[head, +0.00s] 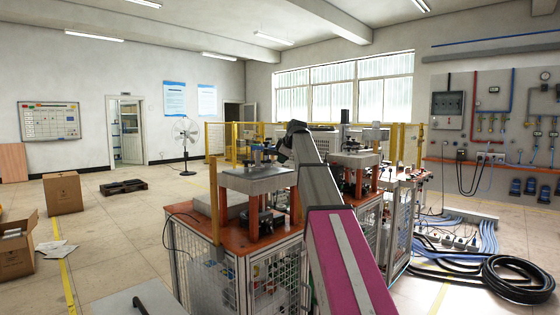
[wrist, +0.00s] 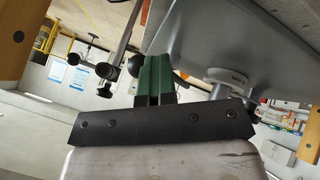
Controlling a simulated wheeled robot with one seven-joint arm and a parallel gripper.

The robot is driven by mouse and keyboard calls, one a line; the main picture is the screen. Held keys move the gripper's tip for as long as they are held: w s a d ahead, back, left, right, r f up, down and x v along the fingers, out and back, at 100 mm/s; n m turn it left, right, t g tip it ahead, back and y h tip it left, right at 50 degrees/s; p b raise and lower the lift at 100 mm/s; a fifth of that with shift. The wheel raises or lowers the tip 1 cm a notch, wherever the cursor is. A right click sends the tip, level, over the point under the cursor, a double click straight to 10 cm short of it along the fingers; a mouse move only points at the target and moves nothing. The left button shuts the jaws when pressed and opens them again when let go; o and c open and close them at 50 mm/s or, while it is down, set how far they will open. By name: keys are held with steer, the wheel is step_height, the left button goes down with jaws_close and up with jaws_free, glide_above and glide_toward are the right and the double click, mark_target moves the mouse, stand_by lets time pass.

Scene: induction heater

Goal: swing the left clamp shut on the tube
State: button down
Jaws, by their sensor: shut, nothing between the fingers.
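My gripper (wrist: 154,60) shows in the wrist view as two green fingers side by side, shut with nothing between them. A dark rod fitting with black knobs (wrist: 104,71), which may be the left clamp, stands to the left of the fingertips. A black ball knob (wrist: 133,65) is close beside the fingers; I cannot tell whether they touch. In the head view, small clamp parts (head: 257,153) sit on the grey top plate (head: 256,182) of the near machine, next to the end of my arm. I cannot make out the tube or how far the clamp is swung.
The underside of a grey plate (wrist: 225,38) fills the upper right of the wrist view, with a white round fitting (wrist: 228,77) near the fingers. A second machine (head: 358,160) stands behind my arm. Cardboard boxes (head: 63,193) and open floor lie to the left.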

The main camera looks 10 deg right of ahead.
steer(key=shift+w+d+n+g+y, duration=0.15)
steer(key=shift+w+d+n+y, duration=0.15)
steer(key=shift+n, duration=0.2)
steer(key=shift+w+d+n+g+y, duration=0.15)
steer(key=shift+w+n+y, duration=0.05)
steer(key=shift+w+n, duration=0.25)
steer(key=w+n+y, duration=0.1)
steer(key=n+g, duration=0.1)
steer(key=n, duration=0.1)
steer(key=shift+w+d+n+g+y, duration=0.25)
steer(key=shift+w+g+y, duration=0.05)
steer(key=shift+w+y, duration=0.1)
steer(key=shift+w, duration=0.85)
steer(key=shift+w+r, duration=0.1)
steer(key=shift+w, duration=0.2)
